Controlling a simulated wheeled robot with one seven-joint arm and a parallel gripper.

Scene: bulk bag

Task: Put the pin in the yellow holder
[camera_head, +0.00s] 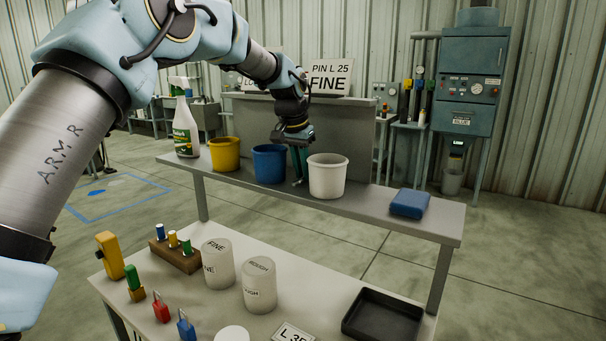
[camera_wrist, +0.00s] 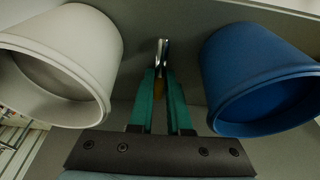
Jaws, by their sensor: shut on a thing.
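My gripper (camera_head: 299,178) is between the blue bucket and the white bucket on the raised shelf, with its green fingers pointing down. In the wrist view, my gripper (camera_wrist: 161,75) is shut on a slim shiny metal pin (camera_wrist: 162,52) with a yellow-brown end. The fingers hide part of it, and I cannot tell whether it touches the shelf. A yellow bucket (camera_head: 224,154) stands left of the blue one. A yellow upright block (camera_head: 109,256) stands on the near table at left. Which of these yellow things is the holder is not clear.
The blue bucket (camera_head: 269,165) and white bucket (camera_head: 328,177) flank my gripper closely. The near table holds a wooden block (camera_head: 174,257), white cylinders (camera_head: 217,266) and a black tray (camera_head: 383,319).

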